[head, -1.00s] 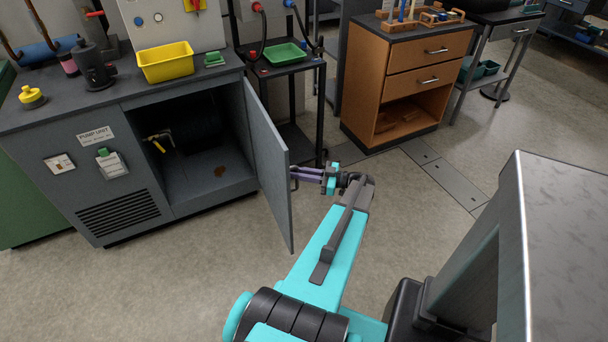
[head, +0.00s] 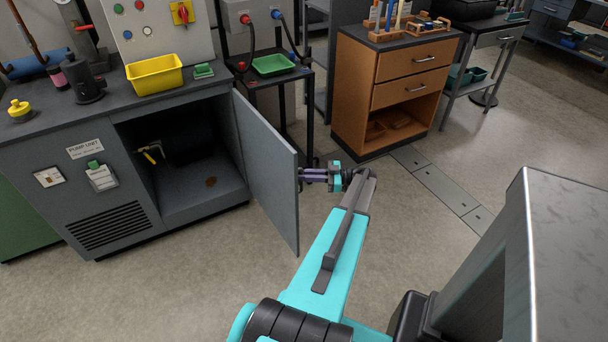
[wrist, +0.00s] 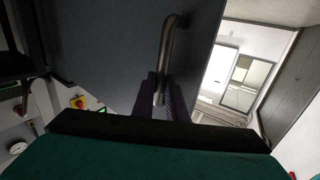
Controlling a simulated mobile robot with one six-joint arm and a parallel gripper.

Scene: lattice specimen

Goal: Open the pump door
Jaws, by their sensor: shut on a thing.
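The grey pump door (head: 268,165) of the pump unit stands wide open in the head view, swung out from its right-hand hinge side. The dark cabinet inside shows a yellow-handled valve (head: 150,152) and a brown spot on its floor. My gripper (head: 308,174) is at the outer face of the door, near its free edge. In the wrist view the curved metal door handle (wrist: 168,50) runs down between my gripper's fingers (wrist: 162,105), which are shut on it. The handle is mostly hidden by the gripper in the head view.
A yellow bin (head: 154,75) and a green tray sit above. A wooden drawer cabinet (head: 390,85) stands behind and right of my gripper. A grey metal block (head: 540,230) fills the right foreground. The floor in front of the pump unit is clear.

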